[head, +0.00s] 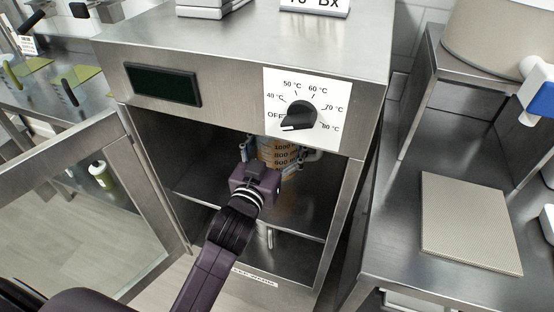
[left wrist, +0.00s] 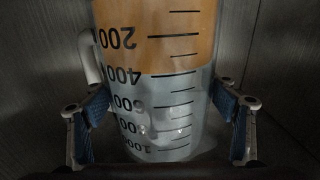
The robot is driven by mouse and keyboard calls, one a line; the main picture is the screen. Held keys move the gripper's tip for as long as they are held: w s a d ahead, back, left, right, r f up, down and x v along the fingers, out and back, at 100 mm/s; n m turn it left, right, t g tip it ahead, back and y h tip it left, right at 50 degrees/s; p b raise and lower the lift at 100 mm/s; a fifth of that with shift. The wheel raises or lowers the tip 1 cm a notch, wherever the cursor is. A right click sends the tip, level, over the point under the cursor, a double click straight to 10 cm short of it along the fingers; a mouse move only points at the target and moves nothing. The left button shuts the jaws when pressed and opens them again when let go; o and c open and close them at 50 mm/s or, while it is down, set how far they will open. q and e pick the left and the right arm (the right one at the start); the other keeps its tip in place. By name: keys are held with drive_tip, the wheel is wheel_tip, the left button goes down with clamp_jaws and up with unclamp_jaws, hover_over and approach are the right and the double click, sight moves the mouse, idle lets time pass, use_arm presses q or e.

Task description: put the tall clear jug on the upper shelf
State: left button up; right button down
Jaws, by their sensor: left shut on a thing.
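The tall clear jug (head: 279,153) has black volume marks and is inside the open steel cabinet, under the control panel. In the left wrist view the jug (left wrist: 165,95) fills the middle, with orange contents at the picture's top and a pale handle on the left. My left gripper (head: 272,160) reaches into the cabinet and is shut on the jug, with blue finger pads on both sides of it. The upper shelf (head: 205,192) is the metal level below the jug. The jug's base is hidden, so I cannot tell whether it touches the shelf. My right gripper is not in view.
The cabinet's glass door (head: 95,215) stands open at the left. The control panel with a temperature dial (head: 298,117) is just above the opening. A lower compartment (head: 285,255) lies beneath the shelf. At the right, a steel table holds a beige mat (head: 468,222).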

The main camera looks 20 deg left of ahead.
use_arm(q)
drive_tip(key=shift+f, duration=0.75)
wheel_tip(320, 180, down, 3)
drive_tip(key=shift+f, duration=0.1)
drive_tip(key=shift+f+b, duration=0.3)
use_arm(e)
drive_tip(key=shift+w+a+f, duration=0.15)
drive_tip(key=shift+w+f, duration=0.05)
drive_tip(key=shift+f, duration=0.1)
use_arm(q)
drive_tip(key=shift+f, duration=0.1)
drive_tip(key=shift+f, duration=0.15)
drive_tip(key=o, duration=1.9)
drive_tip(key=shift+f, duration=0.1)
drive_tip(key=shift+c, duration=0.2)
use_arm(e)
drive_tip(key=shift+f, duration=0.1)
